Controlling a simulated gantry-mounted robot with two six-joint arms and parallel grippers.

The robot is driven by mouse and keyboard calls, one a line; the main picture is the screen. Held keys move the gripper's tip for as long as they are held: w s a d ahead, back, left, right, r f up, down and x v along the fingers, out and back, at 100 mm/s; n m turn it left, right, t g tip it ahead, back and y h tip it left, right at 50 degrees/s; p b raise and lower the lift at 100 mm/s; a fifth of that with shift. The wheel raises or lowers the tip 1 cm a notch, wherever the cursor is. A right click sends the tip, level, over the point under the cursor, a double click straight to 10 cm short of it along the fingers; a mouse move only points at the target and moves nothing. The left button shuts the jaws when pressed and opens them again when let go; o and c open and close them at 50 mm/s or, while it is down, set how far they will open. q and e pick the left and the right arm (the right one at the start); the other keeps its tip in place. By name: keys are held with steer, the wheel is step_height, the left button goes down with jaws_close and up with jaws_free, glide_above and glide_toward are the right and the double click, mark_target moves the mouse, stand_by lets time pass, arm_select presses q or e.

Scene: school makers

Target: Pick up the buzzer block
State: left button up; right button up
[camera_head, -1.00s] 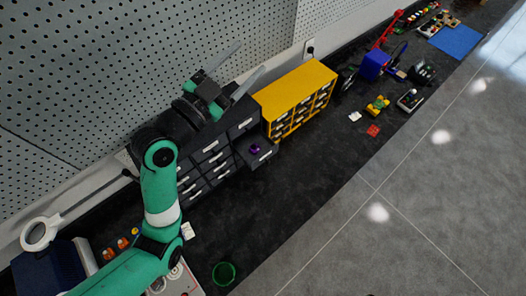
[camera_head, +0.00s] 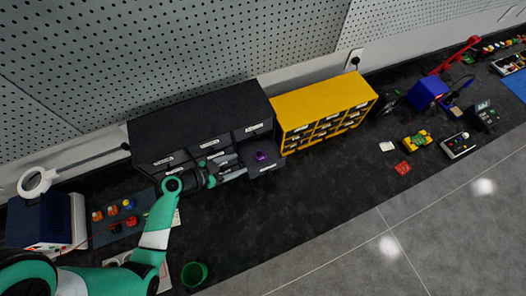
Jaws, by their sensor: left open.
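I cannot tell for certain which thing is the buzzer block. A small purple piece (camera_head: 262,156) sits in an open drawer (camera_head: 264,168) at the right end of the black drawer cabinet (camera_head: 197,114). My left gripper (camera_head: 240,170) is open, in front of the cabinet, with its fingers pointing right toward that drawer. The fingertips are just left of the purple piece, apart from it as far as I can see. Nothing shows between the fingers. My right gripper is not in view.
A yellow drawer cabinet (camera_head: 322,103) stands right of the black one. Several coloured blocks (camera_head: 113,209) lie at the left beside a magnifier lamp (camera_head: 38,182). A green cup (camera_head: 194,273) stands at the front. The black bench (camera_head: 300,190) between is mostly clear.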

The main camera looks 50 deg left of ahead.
mark_target(258, 155)
arm_select(q)
steer(key=b+x, duration=0.4)
steer(key=x, duration=0.1)
steer(key=shift+f, duration=0.1)
steer(key=shift+w, duration=0.35)
steer(key=x, duration=0.5)
steer(key=shift+w+a+f, duration=0.15)
steer(key=shift+a, duration=0.05)
jaws_close()
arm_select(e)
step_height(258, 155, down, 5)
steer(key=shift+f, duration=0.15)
